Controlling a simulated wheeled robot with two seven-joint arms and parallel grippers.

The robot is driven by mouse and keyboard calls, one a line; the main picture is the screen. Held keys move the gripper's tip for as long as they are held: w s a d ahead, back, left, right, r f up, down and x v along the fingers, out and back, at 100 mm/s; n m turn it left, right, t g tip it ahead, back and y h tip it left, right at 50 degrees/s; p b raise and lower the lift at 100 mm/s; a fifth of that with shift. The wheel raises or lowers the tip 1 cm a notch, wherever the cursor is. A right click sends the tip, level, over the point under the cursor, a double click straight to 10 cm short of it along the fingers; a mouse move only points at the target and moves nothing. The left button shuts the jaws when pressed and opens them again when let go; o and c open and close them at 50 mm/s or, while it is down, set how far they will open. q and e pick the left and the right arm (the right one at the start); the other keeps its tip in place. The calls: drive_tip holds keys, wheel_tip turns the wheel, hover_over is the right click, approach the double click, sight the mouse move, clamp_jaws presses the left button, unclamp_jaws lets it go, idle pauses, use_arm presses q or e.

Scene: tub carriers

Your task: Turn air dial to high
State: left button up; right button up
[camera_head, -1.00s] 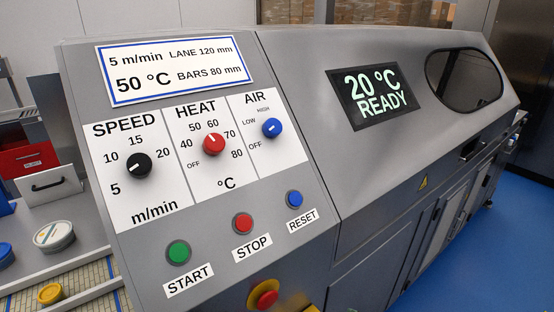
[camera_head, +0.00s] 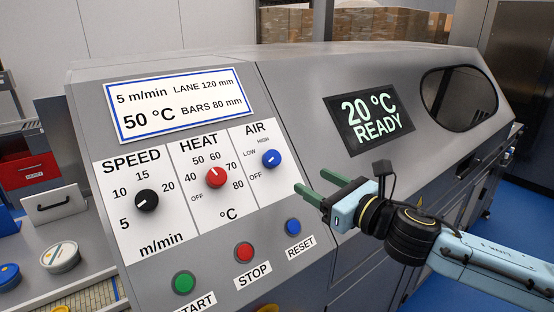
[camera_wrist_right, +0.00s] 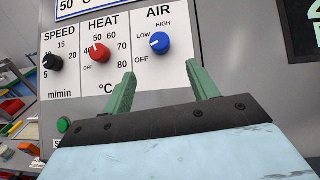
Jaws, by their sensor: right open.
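The blue air dial (camera_head: 271,159) is on the sloped grey control panel, among the marks OFF, LOW and HIGH. It also shows in the right wrist view (camera_wrist_right: 160,43), where its white line points left, on the LOW side. My right gripper (camera_head: 320,187) is open and empty, to the right of and a little below the dial in the head view. In the right wrist view its green fingers (camera_wrist_right: 160,77) stand apart, with the dial above the gap between them. Nothing touches the dial. My left gripper is not in view.
The red heat dial (camera_head: 216,177) and black speed dial (camera_head: 146,200) are left of the air dial. Below are green start (camera_head: 184,283), red stop (camera_head: 244,252) and blue reset (camera_head: 293,227) buttons. A display (camera_head: 369,118) reads 20 °C READY.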

sight(276, 160)
drive_tip(key=p+x, duration=0.2)
drive_tip(key=x, duration=1.1)
drive_tip(key=shift+w+a, duration=0.1)
drive_tip(key=c, duration=1)
